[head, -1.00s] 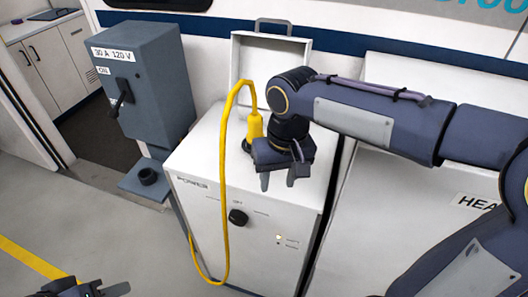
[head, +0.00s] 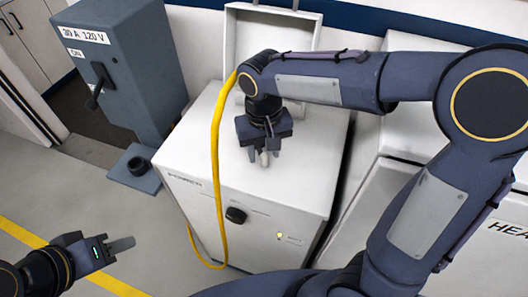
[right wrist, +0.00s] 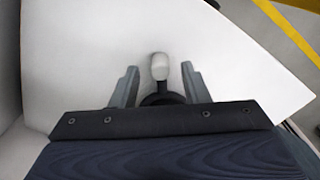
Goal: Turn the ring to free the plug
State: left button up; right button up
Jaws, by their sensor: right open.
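The yellow cable (head: 217,150) arches over the front of the white power cabinet (head: 200,130) in the head view. Its plug and the ring are hidden behind my right arm there. My right gripper (head: 264,157) points down over the cabinet top, fingers apart. In the right wrist view, a pale rounded knob (right wrist: 160,66) and a dark round part (right wrist: 162,98) show between the open fingertips of my right gripper (right wrist: 158,72); I cannot tell whether these belong to the ring. My left gripper (head: 122,245) is low at the left, away from the cabinet.
A grey switch box (head: 125,70) labelled 30 A 120 V stands left, with a dark handle. A raised lid (head: 268,35) stands behind the cabinet top. A black knob (head: 236,215) is on the cabinet front. Floor at the left is open.

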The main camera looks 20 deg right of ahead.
jog(key=shift+f, duration=1)
jog(key=shift+c, duration=0.3)
grip_shut()
